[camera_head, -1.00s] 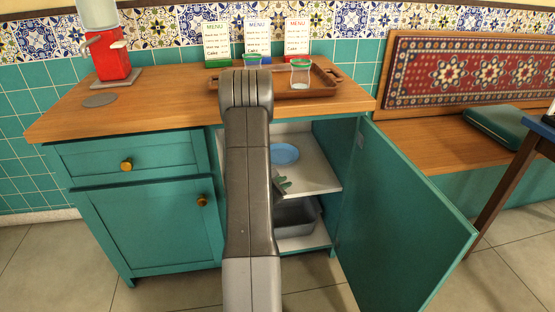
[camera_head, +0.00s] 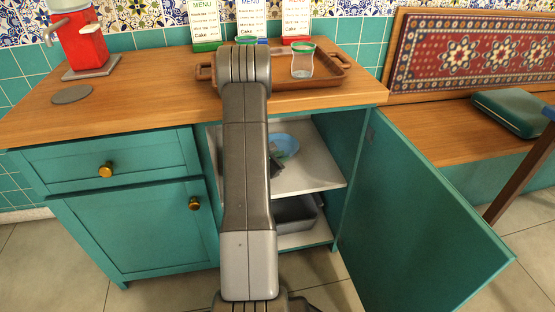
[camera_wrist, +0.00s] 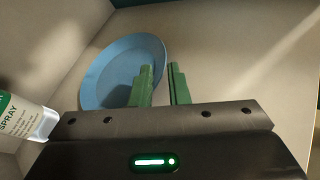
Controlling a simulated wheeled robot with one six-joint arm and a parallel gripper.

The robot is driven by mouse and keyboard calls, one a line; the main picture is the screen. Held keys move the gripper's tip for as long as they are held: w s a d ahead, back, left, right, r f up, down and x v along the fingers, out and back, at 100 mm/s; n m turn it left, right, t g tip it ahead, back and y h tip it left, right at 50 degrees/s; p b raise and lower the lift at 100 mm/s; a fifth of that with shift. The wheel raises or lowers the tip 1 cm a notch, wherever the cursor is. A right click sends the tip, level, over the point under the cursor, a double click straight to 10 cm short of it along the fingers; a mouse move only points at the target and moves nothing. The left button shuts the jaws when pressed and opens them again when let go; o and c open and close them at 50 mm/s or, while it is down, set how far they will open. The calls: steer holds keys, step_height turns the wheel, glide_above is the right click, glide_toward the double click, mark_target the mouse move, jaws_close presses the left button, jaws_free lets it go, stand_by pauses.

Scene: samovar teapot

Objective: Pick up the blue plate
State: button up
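The blue plate (camera_head: 288,143) is on the upper shelf inside the open cabinet, partly hidden behind my arm in the head view. In the wrist view the plate (camera_wrist: 105,62) is at the upper left. My gripper (camera_wrist: 160,68) has its two green fingers apart with a gap between them. The left finger overlaps the plate's right part, and the right finger is just past its right rim. The rim appears in line with the gap; I cannot tell whether a finger touches it.
A white spray bottle (camera_wrist: 20,116) is close on the gripper's left side. The open cabinet door (camera_head: 415,220) stands to the right. A grey bin (camera_head: 296,213) is on the lower shelf. A brown tray (camera_head: 325,79) with glasses sits on the counter (camera_head: 150,97).

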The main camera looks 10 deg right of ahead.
mark_target(293, 153)
steer(key=shift+b+x, duration=0.6)
steer(key=shift+x, duration=2.05)
steer(key=shift+c, duration=0.4)
jaws_close()
